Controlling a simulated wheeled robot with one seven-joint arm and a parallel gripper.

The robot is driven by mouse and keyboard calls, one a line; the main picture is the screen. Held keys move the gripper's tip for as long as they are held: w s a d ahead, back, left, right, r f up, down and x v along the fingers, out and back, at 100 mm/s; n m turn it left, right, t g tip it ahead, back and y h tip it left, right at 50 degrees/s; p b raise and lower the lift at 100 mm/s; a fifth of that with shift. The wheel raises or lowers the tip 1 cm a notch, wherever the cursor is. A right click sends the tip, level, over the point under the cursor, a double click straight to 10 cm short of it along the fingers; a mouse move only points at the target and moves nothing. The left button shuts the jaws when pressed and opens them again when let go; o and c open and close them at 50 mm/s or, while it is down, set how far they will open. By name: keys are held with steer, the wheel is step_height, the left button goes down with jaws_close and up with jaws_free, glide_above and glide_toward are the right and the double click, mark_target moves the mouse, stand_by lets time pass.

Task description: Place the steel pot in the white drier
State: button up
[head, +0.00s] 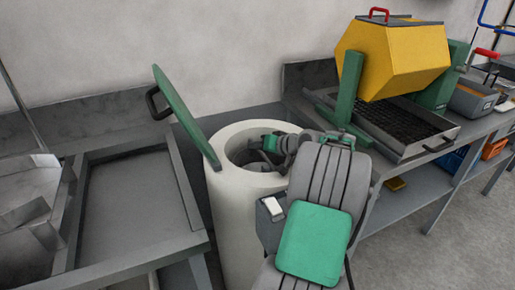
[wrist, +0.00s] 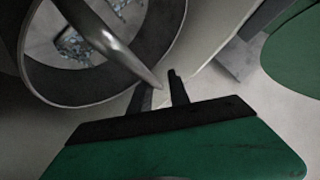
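The white drier (head: 235,225) is an upright cylinder with an open round top. Its green lid (head: 185,115) is tilted up at the left, and a green disc-like edge shows at the right of the wrist view (wrist: 298,45). My arm reaches into the drier's mouth; my gripper (head: 262,158) is low in the opening and partly hidden. In the wrist view the steel pot (wrist: 45,85) is a round-rimmed vessel with shiny bits inside. Its bright curved handle (wrist: 115,45) runs to my gripper (wrist: 162,90), whose close-set fingers appear shut on it.
A grey trough table (head: 135,200) stands left of the drier. A bench at the right carries a yellow tumbler (head: 400,60) over a dark grated tray (head: 400,125). Grey bins (head: 472,100) stand farther right. Open floor (head: 450,235) lies at the lower right.

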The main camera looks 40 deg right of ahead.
steer(key=shift+o, duration=1)
steer(key=shift+s+a+f, duration=0.15)
steer(key=shift+f, duration=0.7)
steer(key=shift+r, duration=0.2)
steer(key=shift+r+p, duration=0.6)
steer(key=shift+r, duration=0.05)
steer(key=v, duration=1.2)
steer(key=shift+r+p, duration=0.25)
steer(key=shift+p, duration=0.05)
